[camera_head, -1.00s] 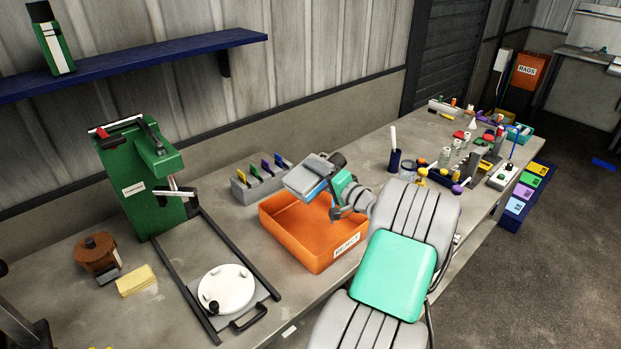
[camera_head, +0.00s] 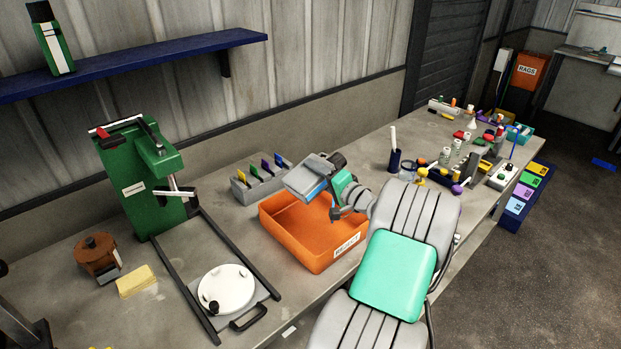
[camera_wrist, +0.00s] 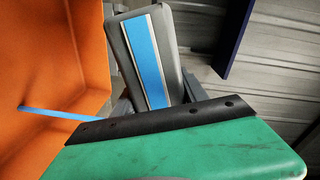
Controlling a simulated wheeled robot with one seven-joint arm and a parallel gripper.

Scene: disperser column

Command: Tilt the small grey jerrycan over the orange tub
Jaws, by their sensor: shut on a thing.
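The small grey jerrycan (camera_head: 306,174) with a blue label is tilted far over, almost on its side, above the orange tub (camera_head: 296,244). My gripper (camera_head: 331,181) is shut on it. In the wrist view the jerrycan (camera_wrist: 133,45) sits between the fingers of my gripper (camera_wrist: 155,98), its blue, white-edged label showing. The orange tub (camera_wrist: 50,60) fills the left of that view. A thin blue streak (camera_wrist: 55,113) runs across the tub from near the jerrycan; it looks like a stream of liquid. The jerrycan's mouth is hidden.
A grey block with coloured tabs (camera_head: 253,187) stands behind the tub. A green machine (camera_head: 140,190) and a white round plate (camera_head: 235,283) are to the left. A dark blue pen cup (camera_head: 395,160) and several small items stand to the right. A blue shelf (camera_head: 130,65) hangs above.

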